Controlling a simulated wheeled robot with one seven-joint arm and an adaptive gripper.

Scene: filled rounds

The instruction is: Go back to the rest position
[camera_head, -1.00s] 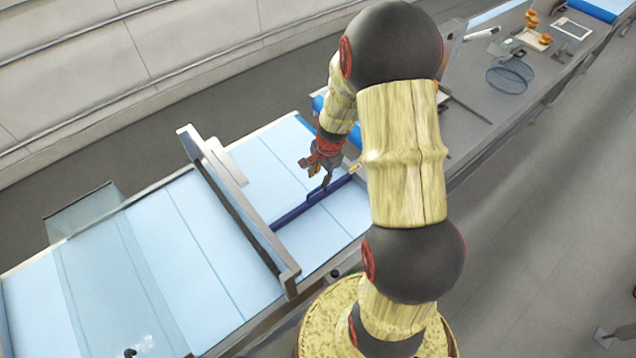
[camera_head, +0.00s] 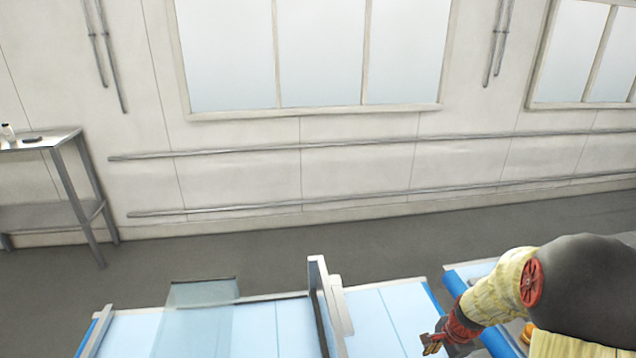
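My gripper (camera_head: 432,343) shows at the lower right in the head view, over the right part of the light blue conveyor belt (camera_head: 375,312). It is small and dark with orange-brown fingertips, and I cannot make out a gap between the fingers. I see nothing clearly held in it. My arm reaches in from the right edge and hides part of what lies behind it.
A grey gate frame (camera_head: 322,300) stands across the belt, left of my gripper. A clear panel (camera_head: 203,293) rises at the belt's left part. A metal side table (camera_head: 62,150) stands far left against the wall. Grey floor behind the belt is free.

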